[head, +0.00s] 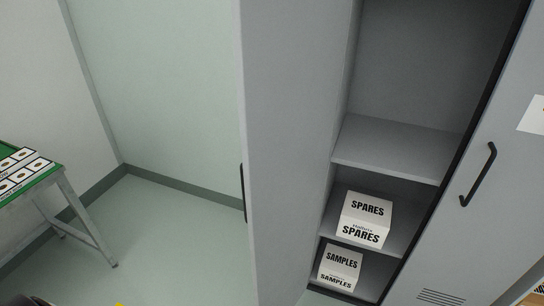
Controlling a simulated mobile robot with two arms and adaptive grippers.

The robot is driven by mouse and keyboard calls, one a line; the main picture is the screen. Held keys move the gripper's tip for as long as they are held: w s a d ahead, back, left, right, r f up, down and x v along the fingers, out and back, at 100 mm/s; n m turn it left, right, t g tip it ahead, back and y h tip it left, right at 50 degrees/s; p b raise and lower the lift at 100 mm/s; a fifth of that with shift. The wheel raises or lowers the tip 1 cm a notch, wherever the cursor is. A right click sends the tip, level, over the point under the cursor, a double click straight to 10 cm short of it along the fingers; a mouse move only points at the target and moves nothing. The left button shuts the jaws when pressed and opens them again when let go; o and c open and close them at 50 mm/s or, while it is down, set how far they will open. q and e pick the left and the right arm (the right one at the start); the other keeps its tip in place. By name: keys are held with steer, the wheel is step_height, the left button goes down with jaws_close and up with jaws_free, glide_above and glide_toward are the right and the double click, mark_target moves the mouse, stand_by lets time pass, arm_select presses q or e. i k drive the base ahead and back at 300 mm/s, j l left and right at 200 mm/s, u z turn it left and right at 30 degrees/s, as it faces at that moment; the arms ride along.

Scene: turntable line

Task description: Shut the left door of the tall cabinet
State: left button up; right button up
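The tall grey cabinet (390,151) stands at the right, tilted in the picture. Its left door (290,140) stands open, swung out from the cabinet's left side, with its inner face showing. A dark handle (243,192) shows at the door's free edge, on the outer side, partly hidden. The right door (460,220) looks shut and has a black bar handle (478,175). Neither of my grippers is in view.
Inside the cabinet are a SPARES box (364,218) and a SAMPLES box (339,267) on lower shelves. A green-topped table (50,172) with several labelled cards stands at the far left. The floor (170,240) between table and door is clear.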

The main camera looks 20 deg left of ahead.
mark_target(288, 54)
steer(key=j+z, duration=0.4)
steer(key=j, duration=0.55)
steer(key=j+z, duration=0.35)
steer(key=j, duration=0.9)
steer(key=k+j+z, duration=0.1)
steer(key=j, duration=0.25)
